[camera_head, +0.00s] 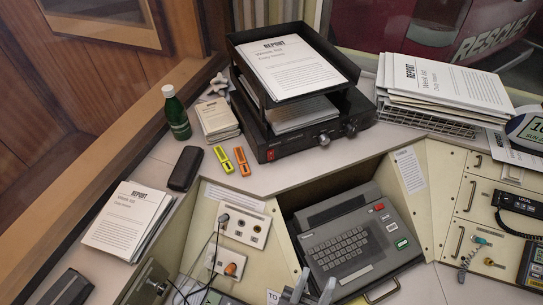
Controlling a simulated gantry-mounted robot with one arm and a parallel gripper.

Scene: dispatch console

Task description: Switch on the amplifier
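The amplifier (297,147) is a flat black unit at the back middle of the console. A red switch (270,155) sits at the left end of its front face, and two knobs (324,140) (351,128) are at the right end. I cannot tell the switch's position. My gripper (312,291) shows at the bottom edge, with two grey fingers apart and nothing seen between them. It is well in front of the amplifier, over the lower edge of the typewriter-like keyboard unit. The rest of my gripper is out of frame.
A black tray (352,105) of reports stands on the amplifier. Yellow and orange markers (242,161), a dark case (186,168) and a green bottle (176,118) lie or stand to its left. The keyboard unit (352,240) sits in a recess in front. A paper stack (450,85) is right.

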